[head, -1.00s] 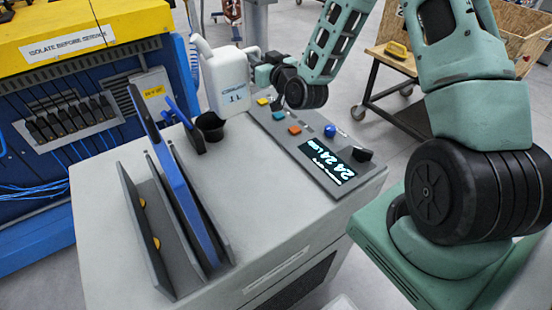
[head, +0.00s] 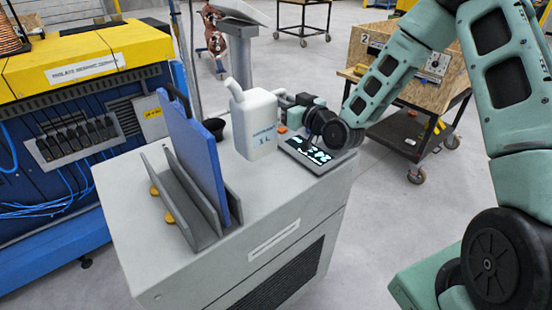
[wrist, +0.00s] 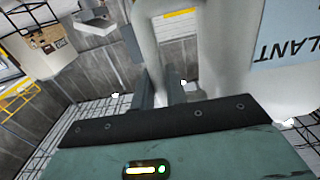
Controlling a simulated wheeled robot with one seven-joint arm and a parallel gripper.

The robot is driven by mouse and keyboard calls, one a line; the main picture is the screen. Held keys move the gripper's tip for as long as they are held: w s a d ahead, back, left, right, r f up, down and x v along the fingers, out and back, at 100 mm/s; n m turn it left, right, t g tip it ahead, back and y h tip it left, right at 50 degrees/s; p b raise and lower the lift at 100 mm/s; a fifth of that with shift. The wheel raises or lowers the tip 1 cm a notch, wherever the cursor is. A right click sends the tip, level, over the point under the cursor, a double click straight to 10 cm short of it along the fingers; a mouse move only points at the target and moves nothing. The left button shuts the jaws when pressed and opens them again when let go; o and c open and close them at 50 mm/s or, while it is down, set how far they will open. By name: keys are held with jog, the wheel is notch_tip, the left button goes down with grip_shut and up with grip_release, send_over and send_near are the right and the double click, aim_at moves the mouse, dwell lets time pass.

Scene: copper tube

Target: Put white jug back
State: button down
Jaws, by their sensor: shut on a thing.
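The white jug (head: 255,128) is a boxy white container with a spout at its upper left and a pale blue label on its front. It is upright in the head view, in front of the grey cabinet's rear part. My gripper (head: 283,98) is at the jug's right side, shut on it, with the fingers mostly hidden behind the jug. In the wrist view the jug (wrist: 225,60) fills the right side, its label upside down, and my gripper's fingers (wrist: 160,88) are at its handle. Whether the jug's base touches anything is hard to tell.
The grey cabinet (head: 262,205) carries a slotted rack (head: 178,192) with a blue panel (head: 200,150), a dark cup (head: 214,126) and a control panel with a lit display (head: 310,150). A yellow and blue machine (head: 75,60) stands at left. A wooden crate (head: 400,60) on a cart stands behind.

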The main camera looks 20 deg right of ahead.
jog(key=shift+w+f+p, duration=0.1)
jog(key=shift+f+p, duration=0.9)
jog(key=shift+f, duration=3.3)
jog(key=shift+f, duration=0.2)
jog(key=c, duration=1.4)
grip_release()
